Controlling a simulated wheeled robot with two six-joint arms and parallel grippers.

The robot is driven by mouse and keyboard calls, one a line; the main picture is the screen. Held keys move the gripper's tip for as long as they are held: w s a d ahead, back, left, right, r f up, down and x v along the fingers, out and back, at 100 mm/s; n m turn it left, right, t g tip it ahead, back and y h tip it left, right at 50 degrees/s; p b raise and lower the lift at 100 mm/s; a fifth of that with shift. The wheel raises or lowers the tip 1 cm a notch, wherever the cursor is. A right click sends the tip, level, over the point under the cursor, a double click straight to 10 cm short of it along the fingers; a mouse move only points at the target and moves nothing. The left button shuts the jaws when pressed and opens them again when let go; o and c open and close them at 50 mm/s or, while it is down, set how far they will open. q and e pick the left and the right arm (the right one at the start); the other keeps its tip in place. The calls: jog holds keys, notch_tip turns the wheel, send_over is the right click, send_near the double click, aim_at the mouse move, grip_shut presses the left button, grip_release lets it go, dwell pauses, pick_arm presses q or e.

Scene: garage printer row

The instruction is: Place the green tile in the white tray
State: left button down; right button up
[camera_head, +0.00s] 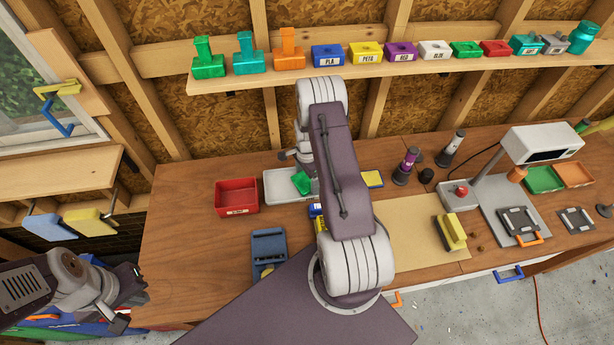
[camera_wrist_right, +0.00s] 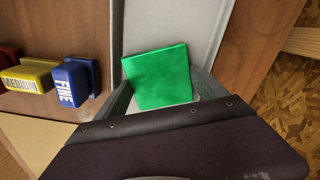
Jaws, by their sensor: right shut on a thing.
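The green tile (camera_wrist_right: 157,76) is between the two grey fingers of my right gripper (camera_wrist_right: 162,92), which is shut on it. In the head view the tile (camera_head: 301,183) shows over the white tray (camera_head: 276,190), partly behind my right arm. The tray (camera_wrist_right: 172,25) spreads behind and beneath the tile in the wrist view. I cannot tell whether the tile touches the tray floor. My left gripper (camera_head: 128,300) hangs at the lower left, away from the tile and tray; its jaw gap is unclear.
A red bin (camera_head: 237,196) stands left of the tray. Blue (camera_wrist_right: 75,82) and yellow (camera_wrist_right: 30,77) labelled blocks lie beside the tray in the wrist view. A blue holder (camera_head: 268,247) is nearer the front. A shelf (camera_head: 350,72) of coloured parts runs above the bench.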

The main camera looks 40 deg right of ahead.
jog(key=shift+s, duration=0.1)
jog(key=shift+f, duration=0.2)
jog(key=o, duration=1.3)
jog(key=shift+r, duration=0.1)
